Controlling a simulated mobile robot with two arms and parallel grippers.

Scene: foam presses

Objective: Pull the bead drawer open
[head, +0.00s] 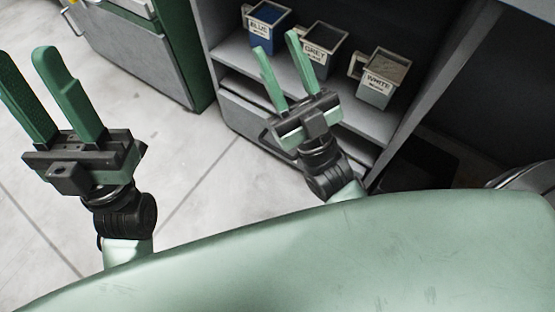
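The drawer (243,116) is a light grey front low in the grey cabinet, below the shelf with the bins. My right gripper and wrist hide much of it, and I cannot tell whether it stands slightly out. A dark curved handle shows partly beside my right gripper's base. My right gripper (277,42) is open and empty, its green fingers pointing up the picture across the shelf front. My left gripper (25,54) is open and empty over the floor at the left, well away from the drawer.
Bins labelled BLUE (260,33), GREY (318,61) and WHITE (377,91) stand on the shelf (346,121). A green cabinet with a grey door (135,50) stands at the upper left. The pale tiled floor (185,150) between is clear.

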